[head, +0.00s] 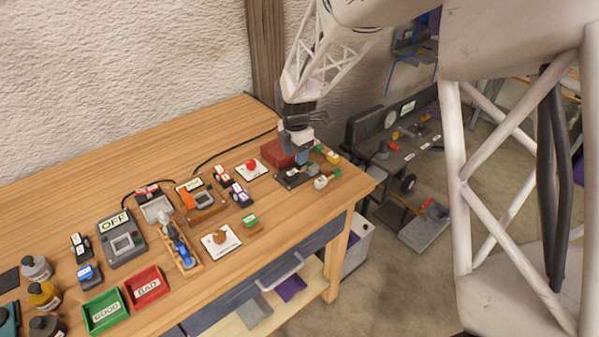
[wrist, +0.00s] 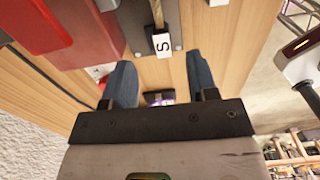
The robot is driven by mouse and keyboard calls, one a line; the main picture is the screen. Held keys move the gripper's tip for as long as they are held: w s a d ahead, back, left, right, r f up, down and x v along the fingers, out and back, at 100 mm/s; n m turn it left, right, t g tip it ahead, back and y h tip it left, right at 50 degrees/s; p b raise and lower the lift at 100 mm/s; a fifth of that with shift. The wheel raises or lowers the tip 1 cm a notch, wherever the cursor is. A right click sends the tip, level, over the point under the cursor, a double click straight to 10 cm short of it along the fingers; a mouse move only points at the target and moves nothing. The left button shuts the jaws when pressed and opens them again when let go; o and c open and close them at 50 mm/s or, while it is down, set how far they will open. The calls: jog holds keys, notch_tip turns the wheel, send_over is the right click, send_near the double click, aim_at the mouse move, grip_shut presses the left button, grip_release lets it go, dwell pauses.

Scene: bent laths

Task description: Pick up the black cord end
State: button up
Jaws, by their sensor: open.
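My gripper (head: 299,156) is over the far right part of the wooden bench, beside a red box (head: 277,153). In the wrist view its two blue-grey fingers (wrist: 161,76) are apart. A small dark piece (wrist: 158,98) with a purplish patch shows between them, close to the gripper body; I cannot tell what it is. A thin black cord (head: 232,148) curves across the bench top from near the labelled devices toward my gripper. Its right end is hidden behind or beside the gripper, and no cord end can be made out clearly in either view.
A dark plate with small parts (head: 292,178) lies below my gripper; a tag marked S (wrist: 161,45) shows in the wrist view. A green tray (head: 104,312), a red tray (head: 146,287) and several devices stand left. The bench's back strip is mostly clear.

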aim_at(297, 170)
jog(key=shift+f, duration=0.8)
jog(key=shift+w+d+f, duration=0.1)
jog(key=shift+d+f, duration=0.05)
jog(key=shift+f, duration=2.45)
grip_shut()
